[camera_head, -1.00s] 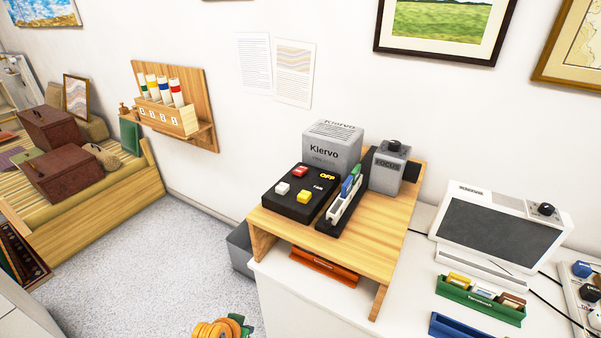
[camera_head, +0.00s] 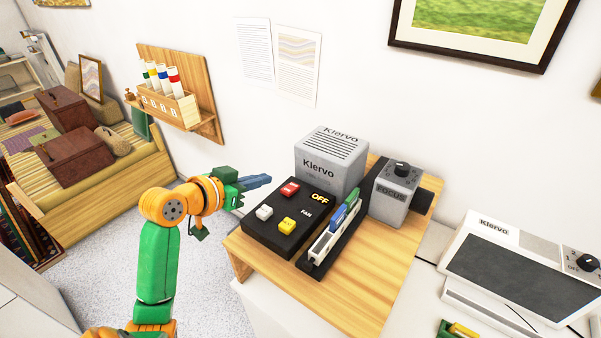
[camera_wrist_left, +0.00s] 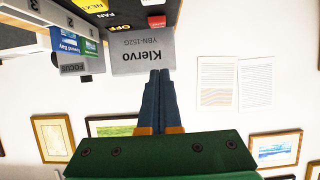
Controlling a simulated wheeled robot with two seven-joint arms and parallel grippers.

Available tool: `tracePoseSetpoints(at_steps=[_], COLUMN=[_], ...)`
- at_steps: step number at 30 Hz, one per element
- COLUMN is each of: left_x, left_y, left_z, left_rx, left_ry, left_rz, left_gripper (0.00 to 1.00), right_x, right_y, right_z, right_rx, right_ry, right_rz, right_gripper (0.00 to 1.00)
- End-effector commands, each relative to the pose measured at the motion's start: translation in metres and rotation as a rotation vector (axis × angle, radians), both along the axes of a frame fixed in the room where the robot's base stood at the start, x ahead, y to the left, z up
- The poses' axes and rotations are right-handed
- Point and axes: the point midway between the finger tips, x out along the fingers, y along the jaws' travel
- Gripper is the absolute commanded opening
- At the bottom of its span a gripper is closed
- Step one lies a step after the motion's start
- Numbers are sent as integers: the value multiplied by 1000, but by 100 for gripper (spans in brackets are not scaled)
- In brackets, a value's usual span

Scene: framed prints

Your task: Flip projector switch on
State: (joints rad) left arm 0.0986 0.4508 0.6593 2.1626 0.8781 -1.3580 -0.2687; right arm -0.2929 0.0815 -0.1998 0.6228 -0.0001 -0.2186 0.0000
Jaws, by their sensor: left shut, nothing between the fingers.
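The projector is a grey Kiervo box (camera_head: 330,163) on a wooden stand, with a grey FOCUS unit (camera_head: 395,190) to its right. In front of the box is a black control panel (camera_head: 270,226) with a red switch (camera_head: 289,189) near the OFF label, a white switch (camera_head: 265,212) and a yellow switch (camera_head: 287,225). My left gripper (camera_head: 268,181) is shut and empty, just left of the red switch and apart from the panel in the picture. In the left wrist view, upside down, its fingers (camera_wrist_left: 160,76) point toward the Kiervo box (camera_wrist_left: 143,57). My right gripper is not in view.
A white holder (camera_head: 322,244) with blue and green items stands right of the panel on the wooden stand (camera_head: 375,285). A white Kiervo device with a dark screen (camera_head: 510,265) is at the right. Open carpet (camera_head: 215,290) lies left of the stand.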

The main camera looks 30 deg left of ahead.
Motion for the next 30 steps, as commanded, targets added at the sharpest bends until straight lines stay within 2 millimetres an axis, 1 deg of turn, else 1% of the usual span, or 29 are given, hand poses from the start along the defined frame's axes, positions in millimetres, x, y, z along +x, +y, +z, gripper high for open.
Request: tracePoseSetpoints(at_steps=[4, 11, 14, 24, 26, 27, 30], left_x=[0, 3, 14, 82, 93, 91, 87], left_y=[0, 0, -1, -6, -8, -8, -7], left_z=[1, -1, -4, -34, -39, -48, -64], left_rx=[1, -2, -7, -6, -5, -4, -3], left_ry=[-1, 0, 1, 0, 1, 4, 3], left_rz=[0, 0, 0, 1, -1, 0, 0], left_gripper=[0, 0, 0, 0, 0, 0, 0], right_x=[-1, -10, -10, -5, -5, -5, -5], right_y=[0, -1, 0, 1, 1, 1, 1], right_z=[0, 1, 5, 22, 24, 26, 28], right_rx=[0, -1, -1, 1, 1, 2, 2], right_ry=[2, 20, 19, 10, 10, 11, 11], right_rz=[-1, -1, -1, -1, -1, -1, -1], right_gripper=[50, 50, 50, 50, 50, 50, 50])
